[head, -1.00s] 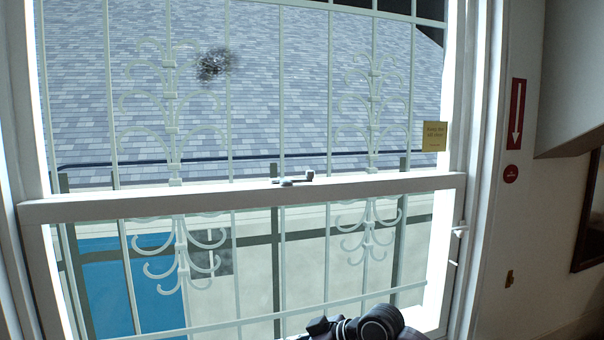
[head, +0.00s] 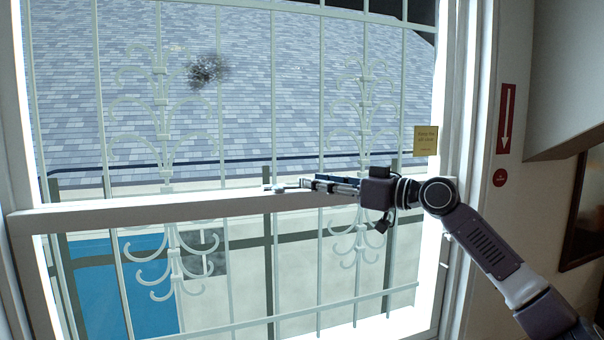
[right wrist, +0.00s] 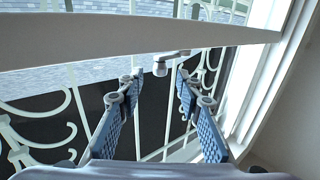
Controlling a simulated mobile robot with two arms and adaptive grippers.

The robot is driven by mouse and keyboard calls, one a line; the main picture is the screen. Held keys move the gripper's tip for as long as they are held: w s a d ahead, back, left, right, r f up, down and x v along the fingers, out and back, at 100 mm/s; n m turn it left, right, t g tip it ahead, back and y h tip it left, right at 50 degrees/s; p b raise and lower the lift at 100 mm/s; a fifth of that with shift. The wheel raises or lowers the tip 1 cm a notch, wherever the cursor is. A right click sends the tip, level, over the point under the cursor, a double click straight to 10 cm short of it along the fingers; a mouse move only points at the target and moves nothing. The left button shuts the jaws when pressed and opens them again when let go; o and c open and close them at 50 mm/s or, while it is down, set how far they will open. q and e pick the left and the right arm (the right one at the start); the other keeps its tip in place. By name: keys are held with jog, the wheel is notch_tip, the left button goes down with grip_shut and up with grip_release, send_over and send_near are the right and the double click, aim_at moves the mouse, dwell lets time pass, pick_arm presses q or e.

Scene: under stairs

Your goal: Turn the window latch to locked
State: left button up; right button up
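The window latch (head: 275,188) sits on top of the window's horizontal middle rail (head: 150,211) in the head view. My right gripper (head: 306,184) reaches in from the right along the rail, with its fingertips at the latch, and it hides the latch's right part. In the right wrist view, the latch's small knob and arm (right wrist: 161,67) show just beyond and between the fingertips of my right gripper (right wrist: 160,78). The two blue-padded fingers are apart, with clear space on both sides of the knob. I cannot tell whether either finger touches it. My left gripper is out of view.
White ornamental bars (head: 163,120) stand behind the glass. The white window frame (head: 462,140) rises at the right, beside a wall with a red arrow sign (head: 506,118). A yellow notice (head: 426,140) is at the window's right side. The room in front of the lower pane is clear.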

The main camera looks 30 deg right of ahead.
jog(key=p+x, duration=0.1)
jog(key=x, duration=0.1)
jog(key=p+x, duration=0.1)
jog(key=x, duration=0.1)
jog(key=shift+r, duration=0.2)
jog(key=shift+w+a+f, duration=0.2)
jog(key=shift+w, duration=0.25)
grip_shut()
